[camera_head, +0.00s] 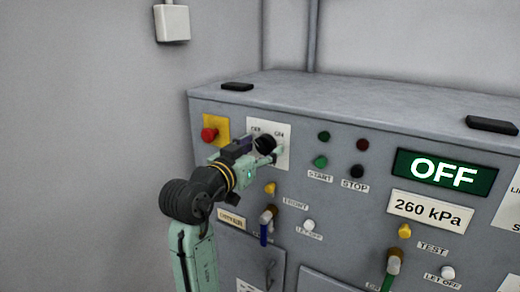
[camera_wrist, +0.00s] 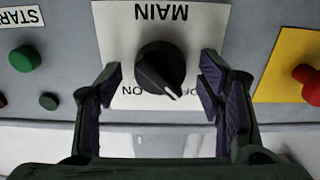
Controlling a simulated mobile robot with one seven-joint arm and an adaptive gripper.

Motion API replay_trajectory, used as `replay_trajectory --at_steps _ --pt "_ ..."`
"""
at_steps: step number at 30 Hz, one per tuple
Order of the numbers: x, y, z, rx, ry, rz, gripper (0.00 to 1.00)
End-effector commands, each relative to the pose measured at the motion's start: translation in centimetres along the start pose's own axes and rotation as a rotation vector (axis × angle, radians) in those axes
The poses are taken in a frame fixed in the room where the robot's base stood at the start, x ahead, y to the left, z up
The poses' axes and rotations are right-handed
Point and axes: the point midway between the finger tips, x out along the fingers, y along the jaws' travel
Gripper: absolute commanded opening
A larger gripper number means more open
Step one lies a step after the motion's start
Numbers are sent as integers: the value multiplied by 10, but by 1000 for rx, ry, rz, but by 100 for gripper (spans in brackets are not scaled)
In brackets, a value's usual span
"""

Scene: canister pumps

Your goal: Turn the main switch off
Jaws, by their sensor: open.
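The main switch is a black rotary knob (camera_wrist: 158,68) on a white plate marked MAIN (camera_wrist: 118,28), upside down in the wrist view. Its white pointer mark aims down and slightly right there, around the gap between the ON and OFF words, which are partly covered. In the head view the knob (camera_head: 265,143) sits below the OFF and ON words, and its pointer cannot be made out. My gripper (camera_wrist: 160,82) is open, with one finger on each side of the knob and visible gaps between. In the head view my gripper (camera_head: 262,157) is at the plate.
A red emergency button (camera_head: 209,134) on yellow is just left of the plate. Green (camera_head: 320,161) and black (camera_head: 356,171) START and STOP buttons are to the right. A display (camera_head: 445,172) reads OFF, above a 260 kPa sign (camera_head: 431,210). A yellow knob (camera_head: 270,188) is below.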

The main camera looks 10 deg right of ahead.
Motion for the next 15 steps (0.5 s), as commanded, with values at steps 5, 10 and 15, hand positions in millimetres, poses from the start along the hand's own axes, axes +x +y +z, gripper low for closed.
replay_trajectory --at_steps 5,10,15 --pt "-4 0 0 0 1 -1 61" --pt "-28 -1 0 0 2 -4 61" --pt "-65 -1 0 2 2 -5 61"
